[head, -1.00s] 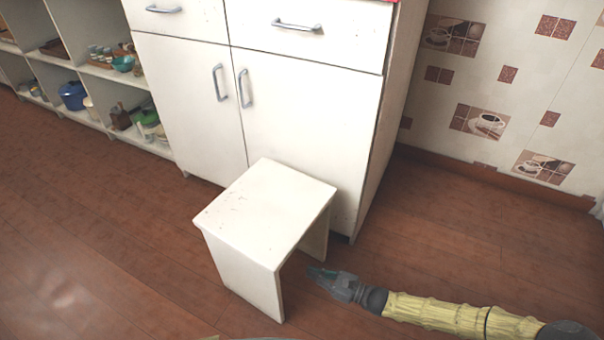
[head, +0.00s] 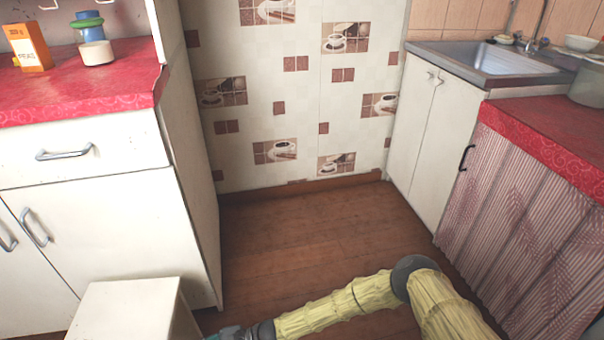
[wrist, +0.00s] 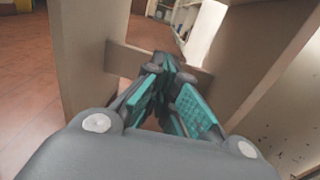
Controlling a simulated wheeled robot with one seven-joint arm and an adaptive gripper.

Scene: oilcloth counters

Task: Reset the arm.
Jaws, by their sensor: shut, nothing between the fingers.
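My arm reaches low across the floor in the head view, with its yellow-sleeved links bent at a dark joint. My gripper (head: 226,334) is at the bottom edge of that view, just right of the white stool (head: 125,305), and is partly cut off. In the wrist view my gripper (wrist: 168,85) has its teal-padded fingers closed together with nothing held. The fingers point in between the stool's side panels (wrist: 88,50), toward its crossbar (wrist: 125,62). I cannot tell whether they touch the stool.
A white cabinet (head: 85,130) with a red-topped counter stands behind the stool. A sink cabinet (head: 425,135) and a counter with a striped curtain (head: 510,215) stand at the right. Bare wooden floor (head: 300,235) lies between them, up to the tiled wall (head: 300,100).

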